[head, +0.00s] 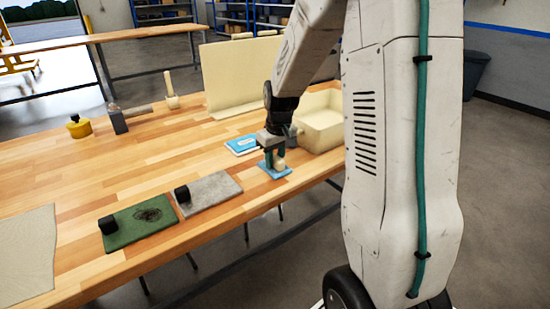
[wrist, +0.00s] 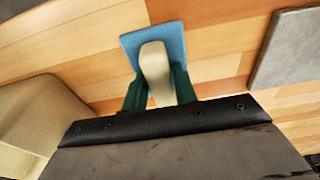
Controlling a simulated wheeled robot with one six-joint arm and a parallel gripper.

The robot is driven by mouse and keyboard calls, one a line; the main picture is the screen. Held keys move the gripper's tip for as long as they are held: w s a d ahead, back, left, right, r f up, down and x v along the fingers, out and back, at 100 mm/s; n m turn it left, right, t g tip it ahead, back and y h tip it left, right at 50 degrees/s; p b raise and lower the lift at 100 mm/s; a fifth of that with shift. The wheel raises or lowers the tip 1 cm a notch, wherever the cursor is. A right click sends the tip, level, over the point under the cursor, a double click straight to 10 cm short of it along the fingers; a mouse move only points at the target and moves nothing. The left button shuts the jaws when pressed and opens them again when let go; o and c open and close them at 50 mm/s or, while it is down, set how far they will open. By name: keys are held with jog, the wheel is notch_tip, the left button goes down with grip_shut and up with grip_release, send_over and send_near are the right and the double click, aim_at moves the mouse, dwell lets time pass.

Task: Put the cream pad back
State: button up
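A rounded cream piece (wrist: 155,70), which looks like the cream pad, is between the two teal fingers of my gripper (wrist: 159,88). The fingers appear to touch it on both sides. Its far end overlaps a small blue square (wrist: 133,42) in the wrist view; I cannot tell whether it rests on or is joined to it. In the head view my gripper (head: 273,160) points down near the table's front edge, with the cream piece (head: 280,163) low at its fingers and the blue square (head: 283,173) just under it.
A cream open box (head: 322,125) stands right of my gripper, and a blue-and-white packet (head: 240,145) behind it. A grey mat (head: 218,188) and a stained green mat (head: 150,222), each with a black block, lie left. A cream panel (head: 235,70) stands behind.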

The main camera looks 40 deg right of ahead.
aim_at(278, 158)
jog(key=shift+o, duration=0.9)
notch_tip(278, 158, up, 12)
jog(key=s, duration=0.1)
jog(key=s+a+r, duration=0.4)
jog(key=s+a, duration=0.7)
jog(key=s, duration=0.5)
jog(key=s+a, duration=0.6)
jog(key=s, duration=0.4)
jog(key=shift+s+f, duration=0.2)
jog(key=shift+s, duration=0.15)
